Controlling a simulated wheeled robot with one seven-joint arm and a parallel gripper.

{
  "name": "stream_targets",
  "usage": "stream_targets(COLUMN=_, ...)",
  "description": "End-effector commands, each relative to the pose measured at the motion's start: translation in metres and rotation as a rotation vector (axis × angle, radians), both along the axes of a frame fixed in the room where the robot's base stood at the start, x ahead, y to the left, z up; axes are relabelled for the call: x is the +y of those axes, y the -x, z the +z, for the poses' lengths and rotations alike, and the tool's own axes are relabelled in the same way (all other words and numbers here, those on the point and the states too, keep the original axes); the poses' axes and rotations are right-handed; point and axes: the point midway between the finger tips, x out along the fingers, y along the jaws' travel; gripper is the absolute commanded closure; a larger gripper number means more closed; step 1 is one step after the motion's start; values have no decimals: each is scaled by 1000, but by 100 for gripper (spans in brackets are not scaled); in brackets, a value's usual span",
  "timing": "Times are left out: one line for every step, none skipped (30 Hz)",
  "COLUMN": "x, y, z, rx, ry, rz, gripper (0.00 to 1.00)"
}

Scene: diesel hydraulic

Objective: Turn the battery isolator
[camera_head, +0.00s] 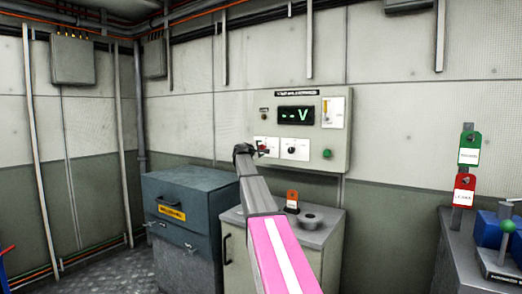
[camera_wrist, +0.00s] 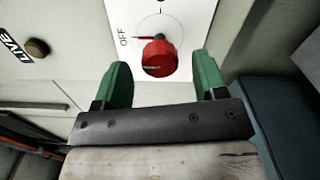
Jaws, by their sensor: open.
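The battery isolator is a red round knob (camera_wrist: 157,58) on a white plate (camera_wrist: 180,18) in the wrist view. A thin pointer at the knob aims at the printed word OFF. My gripper (camera_wrist: 161,66) is open, with one green finger on each side of the knob. The knob lies between the fingertips or just beyond them; I see gaps on both sides and no contact. In the head view my gripper (camera_head: 252,150) is at the left edge of the wall panel (camera_head: 340,158), and the knob is mostly hidden there.
The panel has a green display (camera_head: 296,115) reading "--V", a black selector (camera_head: 292,149) and a green button (camera_head: 327,154). A brown round lamp or button (camera_wrist: 38,47) sits by a LIVE label. A blue-grey box (camera_head: 190,200) and a cabinet (camera_head: 328,245) stand below.

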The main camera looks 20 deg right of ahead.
Motion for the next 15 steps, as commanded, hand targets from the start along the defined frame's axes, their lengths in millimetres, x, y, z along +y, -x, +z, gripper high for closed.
stream_targets(x=7, y=8, z=0, rx=0, ry=1, rz=1, gripper=35)
stream_targets(x=11, y=11, z=0, rx=0, ry=1, rz=1, gripper=35)
stream_targets(x=17, y=15, z=0, rx=0, ry=0, rz=2, gripper=35)
stream_targets(x=21, y=19, z=0, rx=0, ry=0, rz=2, gripper=35)
stream_targets(x=26, y=23, z=0, rx=0, ry=0, rz=2, gripper=35)
stream_targets(x=32, y=28, z=0, rx=0, ry=0, rz=2, gripper=35)
stream_targets(x=37, y=31, z=0, rx=0, ry=0, rz=2, gripper=35)
stream_targets(x=41, y=35, z=0, rx=0, ry=0, rz=2, gripper=35)
stream_targets(x=47, y=39, z=0, rx=0, ry=0, rz=2, gripper=35)
stream_targets(x=51, y=42, z=0, rx=0, ry=0, rz=2, gripper=35)
stream_targets(x=55, y=45, z=0, rx=0, ry=0, rz=2, gripper=35)
stream_targets(x=60, y=48, z=0, rx=0, ry=1, rz=2, gripper=35)
stream_targets(x=63, y=50, z=0, rx=0, ry=1, rz=2, gripper=35)
stream_targets(x=65, y=52, z=0, rx=0, ry=1, rz=1, gripper=35)
stream_targets(x=67, y=53, z=0, rx=0, ry=1, rz=1, gripper=35)
